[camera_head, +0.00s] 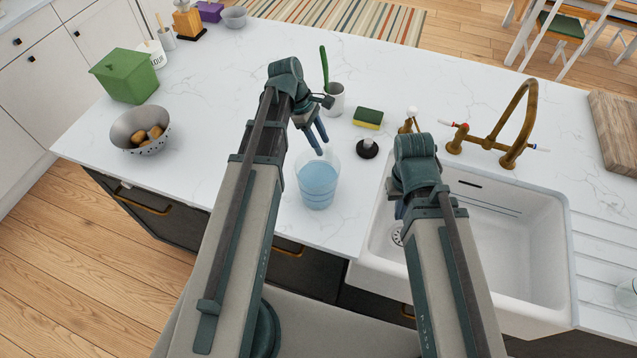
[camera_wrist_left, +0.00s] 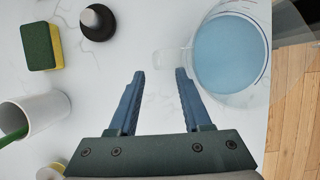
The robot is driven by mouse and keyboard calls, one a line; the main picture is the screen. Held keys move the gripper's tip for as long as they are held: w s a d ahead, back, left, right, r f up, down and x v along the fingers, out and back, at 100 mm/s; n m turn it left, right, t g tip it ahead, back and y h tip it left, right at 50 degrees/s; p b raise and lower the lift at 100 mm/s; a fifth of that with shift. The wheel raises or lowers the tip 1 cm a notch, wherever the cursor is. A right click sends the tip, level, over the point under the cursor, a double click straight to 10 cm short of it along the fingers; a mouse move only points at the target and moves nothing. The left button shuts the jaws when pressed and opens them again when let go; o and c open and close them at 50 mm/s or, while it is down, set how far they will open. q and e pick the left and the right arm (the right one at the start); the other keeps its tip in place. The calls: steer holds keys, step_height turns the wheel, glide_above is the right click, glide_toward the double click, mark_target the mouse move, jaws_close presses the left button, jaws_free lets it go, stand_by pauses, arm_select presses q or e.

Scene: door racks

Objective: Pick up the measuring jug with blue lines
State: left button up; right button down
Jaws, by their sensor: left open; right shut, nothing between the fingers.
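The measuring jug (camera_head: 318,183) stands upright on the white counter near its front edge, a clear cup with blue contents or tint. In the left wrist view the jug (camera_wrist_left: 229,52) is at the upper right, with its clear handle (camera_wrist_left: 174,60) pointing left. My left gripper (camera_head: 317,139) is just behind and above the jug. In the left wrist view its open fingers (camera_wrist_left: 160,72) point at the handle, which lies just beyond the right fingertip; nothing is between them. My right gripper (camera_head: 399,209) is over the sink's left side, mostly hidden by its own arm.
A sponge (camera_head: 368,118), a black round-based item (camera_head: 367,149) and a white cup with a green brush (camera_head: 335,98) stand behind the jug. The white sink (camera_head: 508,252) and brass tap (camera_head: 516,143) are right. A colander (camera_head: 141,128) and green bin (camera_head: 126,76) stand left.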

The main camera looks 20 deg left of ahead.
mark_target(319, 178)
arm_select(q)
steer(key=shift+b+x, duration=2.45)
steer(key=shift+x, duration=0.15)
steer(key=shift+d, duration=0.15)
steer(key=shift+r, duration=0.1)
jaws_close()
